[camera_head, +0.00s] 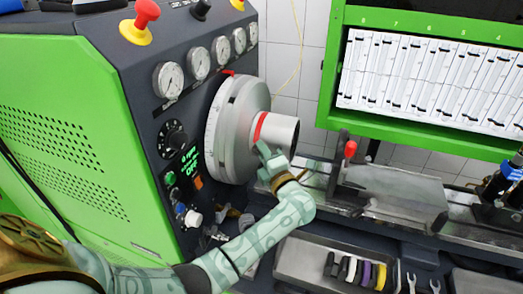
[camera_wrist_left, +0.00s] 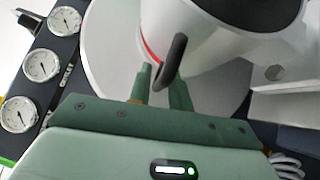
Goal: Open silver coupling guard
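The silver coupling guard (camera_head: 283,132) is a short cylinder with a red stripe, projecting from the big silver disc on the test bench's dark front panel. It also shows in the wrist view (camera_wrist_left: 205,48), with a dark curved handle (camera_wrist_left: 172,62) on its side. My left gripper (camera_head: 264,157) is at the guard's lower side in the head view. In the wrist view its two green fingers (camera_wrist_left: 160,85) stand apart, with the lower end of the handle at the gap between them. I cannot tell whether they touch the handle. My right gripper is in neither view.
Pressure gauges (camera_head: 198,63) and knobs line the dark panel left of the guard. A red-topped lever (camera_head: 350,150) stands on the bench bed to the right. A tool tray (camera_head: 300,262) lies below. A green-framed panel of measuring tubes (camera_head: 430,80) is at the back right.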

